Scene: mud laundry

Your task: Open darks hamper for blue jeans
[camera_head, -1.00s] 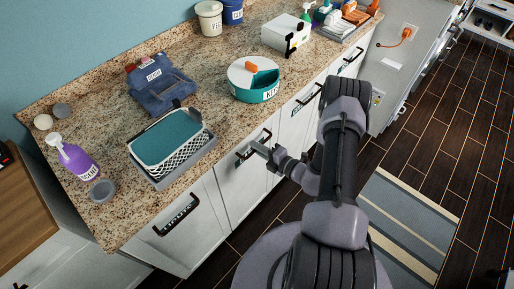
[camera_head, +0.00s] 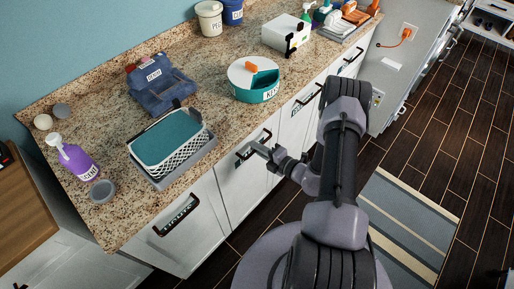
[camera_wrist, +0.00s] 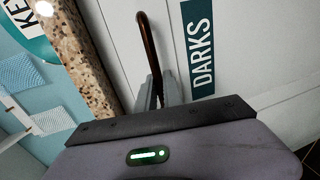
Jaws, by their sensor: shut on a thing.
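The darks hamper front (camera_head: 239,192) is a white panel under the counter and looks shut. In the wrist view a dark label reading DARKS (camera_wrist: 200,47) is on its face, beside a dark bar handle (camera_wrist: 148,40). My gripper (camera_head: 261,149) is at this handle, and in the wrist view its fingers (camera_wrist: 158,93) are closed around one end of the bar. The blue jeans (camera_head: 161,86) lie folded on the granite counter, with a white label on them.
A teal-lidded basket (camera_head: 168,138) stands at the counter's front edge. A round teal container (camera_head: 254,82) stands above the drawers. The neighbouring white front (camera_head: 184,228) at left has its own handle. A striped rug (camera_head: 410,220) lies on the dark floor at right.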

